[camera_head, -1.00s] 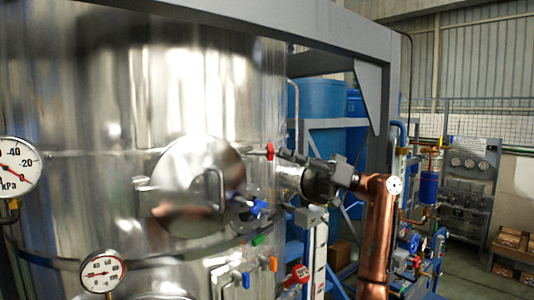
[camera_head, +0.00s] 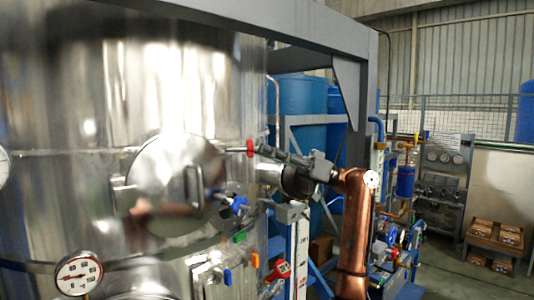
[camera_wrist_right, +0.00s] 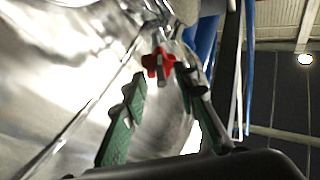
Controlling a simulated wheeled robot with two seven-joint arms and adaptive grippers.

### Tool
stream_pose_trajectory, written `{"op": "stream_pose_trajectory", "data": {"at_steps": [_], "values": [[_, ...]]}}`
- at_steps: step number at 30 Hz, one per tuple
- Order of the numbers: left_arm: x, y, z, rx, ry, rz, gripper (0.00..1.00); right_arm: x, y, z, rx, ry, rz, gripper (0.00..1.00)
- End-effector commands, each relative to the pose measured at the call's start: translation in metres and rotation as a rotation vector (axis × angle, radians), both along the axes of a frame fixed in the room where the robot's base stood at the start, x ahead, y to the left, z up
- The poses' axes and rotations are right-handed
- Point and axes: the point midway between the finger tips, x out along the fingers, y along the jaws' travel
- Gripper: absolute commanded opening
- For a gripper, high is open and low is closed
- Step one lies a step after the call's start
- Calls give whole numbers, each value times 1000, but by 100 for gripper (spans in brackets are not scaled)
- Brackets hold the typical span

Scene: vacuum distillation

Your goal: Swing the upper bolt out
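The steel vessel (camera_head: 90,110) carries a round hatch (camera_head: 165,172) with a bar handle (camera_head: 195,186). The upper bolt's red knob (camera_head: 250,147) sits at the upper right of the hatch, and a bolt with a blue knob (camera_head: 238,204) is below it. My right gripper (camera_head: 269,152) comes in from the right, its fingers pointing at the red knob. In the right wrist view, the green-padded fingers (camera_wrist_right: 163,88) are apart, with the red knob (camera_wrist_right: 158,66) near their tips and centred in the gap. Contact cannot be told. My left gripper is not in view.
A dial gauge (camera_head: 78,273) stands at the lower left. Green (camera_head: 240,236), orange (camera_head: 255,260) and blue (camera_head: 227,277) small handles sit below the hatch. A grey frame beam (camera_head: 300,20) crosses above. Blue tanks (camera_head: 303,100) stand behind; boxes on a rack (camera_head: 495,240) are far right.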

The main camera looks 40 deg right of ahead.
Motion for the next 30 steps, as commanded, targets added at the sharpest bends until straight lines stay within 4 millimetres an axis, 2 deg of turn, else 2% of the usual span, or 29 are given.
{"op": "stream_pose_trajectory", "data": {"at_steps": [5,18,24,30], "values": [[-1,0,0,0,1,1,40,-8,-15,-6,2,1,-3,27],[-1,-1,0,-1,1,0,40,-51,-81,-38,1,1,-1,27],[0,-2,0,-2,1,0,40,-59,-93,-45,1,1,-1,27],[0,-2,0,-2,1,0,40,-60,-94,-45,0,0,-1,27]]}}
